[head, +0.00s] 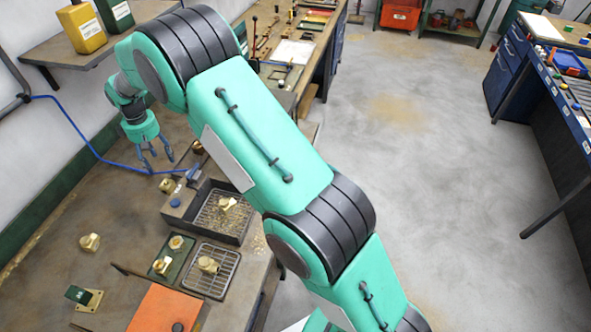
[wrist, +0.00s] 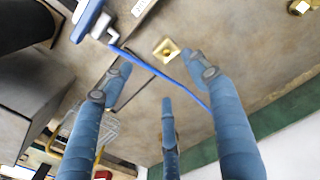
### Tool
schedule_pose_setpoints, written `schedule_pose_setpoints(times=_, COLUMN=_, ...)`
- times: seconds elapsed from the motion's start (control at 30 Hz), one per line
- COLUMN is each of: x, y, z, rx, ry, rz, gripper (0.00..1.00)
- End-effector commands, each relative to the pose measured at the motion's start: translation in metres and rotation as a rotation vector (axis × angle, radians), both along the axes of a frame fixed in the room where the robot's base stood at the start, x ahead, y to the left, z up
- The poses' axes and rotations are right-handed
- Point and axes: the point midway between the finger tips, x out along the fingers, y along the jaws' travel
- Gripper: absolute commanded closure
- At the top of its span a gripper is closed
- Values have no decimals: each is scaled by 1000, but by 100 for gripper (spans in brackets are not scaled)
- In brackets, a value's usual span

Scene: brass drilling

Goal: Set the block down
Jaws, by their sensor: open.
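My gripper (head: 158,161) hangs over the workbench (head: 110,205) at the left of the head view. Its blue fingers are spread open with nothing between them. A small brass block (head: 168,185) lies on the bench just below the fingertips, apart from them. Another brass piece (wrist: 300,6) is at the top right corner there. I cannot tell for certain which brass piece is the task's block.
A dark tray (head: 175,214) of chips holds a brass piece (head: 228,204). A green fixture (head: 185,246) and a wire rack (head: 228,285) carry brass parts. Another block (head: 90,242) stands left. A blue hose (head: 85,138) runs close by the gripper. Bare bench lies left.

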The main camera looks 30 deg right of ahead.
Motion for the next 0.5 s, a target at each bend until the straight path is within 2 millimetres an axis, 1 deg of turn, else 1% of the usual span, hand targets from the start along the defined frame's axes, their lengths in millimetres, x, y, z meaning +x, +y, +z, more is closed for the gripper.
schedule_pose_setpoints(times=0.03, x=-3, y=-6, z=14, rx=3, ry=-9, rz=-10, gripper=41)
schedule_pose_setpoints(times=0.07, x=-5, y=-10, z=22, rx=5, ry=-13, rz=-17, gripper=41)
schedule_pose_setpoints(times=0.27, x=-27, y=-41, z=80, rx=18, ry=-48, rz=-74, gripper=41)
schedule_pose_setpoints(times=0.3, x=-32, y=-47, z=92, rx=20, ry=-56, rz=-87, gripper=41)
schedule_pose_setpoints(times=0.5, x=-64, y=-81, z=147, rx=34, ry=-91, rz=-150, gripper=41)
